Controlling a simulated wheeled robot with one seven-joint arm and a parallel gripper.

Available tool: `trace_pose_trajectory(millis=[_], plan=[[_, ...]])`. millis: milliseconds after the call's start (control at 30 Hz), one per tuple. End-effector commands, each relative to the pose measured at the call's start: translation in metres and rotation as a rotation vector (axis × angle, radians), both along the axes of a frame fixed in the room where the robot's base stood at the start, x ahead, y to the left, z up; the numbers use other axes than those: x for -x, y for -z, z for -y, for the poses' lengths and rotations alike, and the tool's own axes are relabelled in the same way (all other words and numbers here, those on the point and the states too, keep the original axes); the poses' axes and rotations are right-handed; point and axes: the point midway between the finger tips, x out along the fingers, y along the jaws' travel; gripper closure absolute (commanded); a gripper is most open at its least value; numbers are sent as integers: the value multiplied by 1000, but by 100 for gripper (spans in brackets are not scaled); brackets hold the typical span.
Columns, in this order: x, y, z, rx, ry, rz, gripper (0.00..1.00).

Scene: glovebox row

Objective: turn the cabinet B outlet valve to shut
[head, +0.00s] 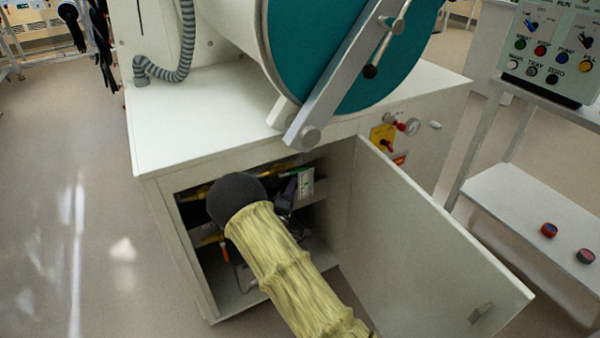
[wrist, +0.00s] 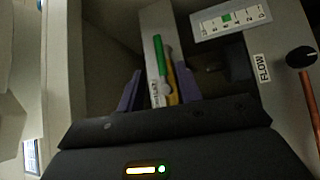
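A valve with a straight green handle (wrist: 160,55) shows in the wrist view, with a brass part (wrist: 172,92) below it and a pale labelled strip beside it. The label is too dim to read, so I cannot tell whether this is the cabinet B outlet valve. My gripper (wrist: 159,92) is open, with its two purple fingers apart on either side of the strip and brass part. I see no finger touching the handle. In the head view my arm reaches into the open cabinet (head: 159,200) and largely hides the gripper and valve.
The cabinet door (head: 425,250) stands open to the right of my arm. In the wrist view a scale plate (wrist: 230,18), a FLOW label (wrist: 262,68), a black knob (wrist: 301,56) and a copper pipe (wrist: 311,110) are at the right. Floor left of the cabinet is clear.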

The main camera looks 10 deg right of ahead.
Motion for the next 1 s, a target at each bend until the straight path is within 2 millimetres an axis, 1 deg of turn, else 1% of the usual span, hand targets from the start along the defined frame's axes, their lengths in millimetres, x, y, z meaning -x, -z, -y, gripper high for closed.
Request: trace_pose_trajectory(millis=[33,300,400,500,633,867,967,1000], plan=[[-8,0,5,-1,3,3,65],[-50,-7,27,-1,2,3,65],[-64,-9,33,-1,1,3,65],[-73,-11,38,-1,1,3,65],[-78,-12,41,0,0,1,65],[-78,-13,41,0,0,0,65],[-78,-13,41,0,0,0,82],[-78,-13,41,0,0,0,90]])
